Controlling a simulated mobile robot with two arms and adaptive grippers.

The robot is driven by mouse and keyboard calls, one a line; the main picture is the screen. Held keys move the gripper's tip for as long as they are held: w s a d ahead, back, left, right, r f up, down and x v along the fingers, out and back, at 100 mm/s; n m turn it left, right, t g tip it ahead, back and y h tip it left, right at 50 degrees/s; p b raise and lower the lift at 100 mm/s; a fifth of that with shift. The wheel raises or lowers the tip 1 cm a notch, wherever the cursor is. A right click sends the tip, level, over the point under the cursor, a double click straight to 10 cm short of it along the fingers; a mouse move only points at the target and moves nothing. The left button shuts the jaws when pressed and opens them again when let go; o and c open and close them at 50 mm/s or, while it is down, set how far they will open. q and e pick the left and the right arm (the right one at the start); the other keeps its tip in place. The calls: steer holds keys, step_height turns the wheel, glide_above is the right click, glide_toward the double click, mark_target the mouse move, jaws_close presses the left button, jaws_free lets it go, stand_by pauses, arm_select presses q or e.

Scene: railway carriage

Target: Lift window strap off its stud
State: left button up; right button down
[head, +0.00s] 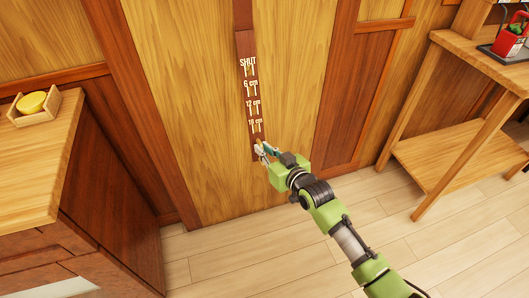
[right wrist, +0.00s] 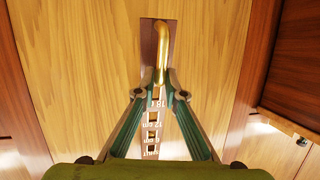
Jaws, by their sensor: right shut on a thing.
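A dark brown strip (head: 244,75) runs down the light wood panel in the head view, with the marks SHUT, 6 cm, 12 cm and 18 cm. In the right wrist view the marked strip (right wrist: 155,130) appears upside down with a row of small square spots. A curved brass bar (right wrist: 163,45) stands out beyond the 18 cm mark. My right gripper (head: 264,150) is at the strip's lower end, its fingertips (right wrist: 158,90) closed about the near end of the brass bar. I cannot tell strap from backing strip or see the stud clearly. My left gripper is out of view.
A wooden cabinet (head: 30,155) stands at the left, with a small wooden tray (head: 17,119) holding a yellow object (head: 31,103). A wooden shelf table (head: 445,165) at the right bears a red object (head: 510,42). Pale floor (head: 230,260) between them is clear.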

steer(key=shift+a+f, duration=0.15)
steer(key=shift+a, duration=0.05)
steer(key=c, duration=2.1)
jaws_free()
steer(key=shift+c, duration=0.2)
steer(key=shift+d, duration=0.1)
steer(key=shift+s+d, duration=0.1)
steer(key=shift+s, duration=0.1)
steer(key=v, duration=1.1)
steer(key=shift+s+r, duration=0.2)
steer(key=shift+r, duration=0.05)
